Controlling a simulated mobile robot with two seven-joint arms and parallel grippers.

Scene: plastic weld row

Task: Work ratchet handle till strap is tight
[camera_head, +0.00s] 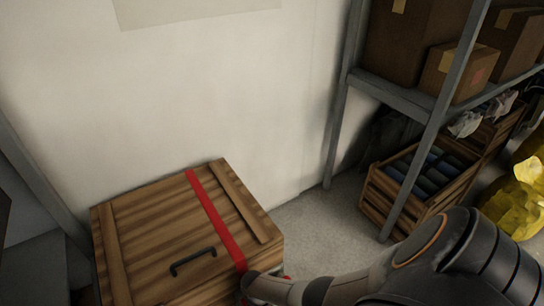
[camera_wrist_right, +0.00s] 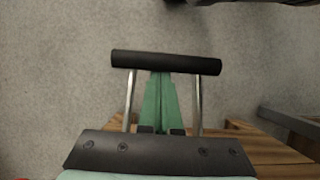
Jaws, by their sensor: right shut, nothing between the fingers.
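A slatted wooden crate (camera_head: 150,235) stands by the wall with a red strap (camera_head: 215,220) running across its lid and over its front edge. In the right wrist view, the ratchet handle shows as a black grip bar (camera_wrist_right: 166,62) on two metal side rods. My right gripper (camera_wrist_right: 160,76) is shut and empty; its green fingers lie between the rods, with their tips close to the bar. I cannot tell whether they touch it. In the head view my right arm reaches to the crate's front right corner and hides the ratchet. My left gripper is out of view.
A black handle (camera_head: 193,261) is fixed on the crate lid. A metal shelf (camera_head: 400,95) with cardboard boxes stands at right, with an open crate of dark rolled items (camera_head: 378,190) below. Bare floor (camera_head: 315,215) lies between. Yellow crumpled material (camera_head: 525,190) is at far right.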

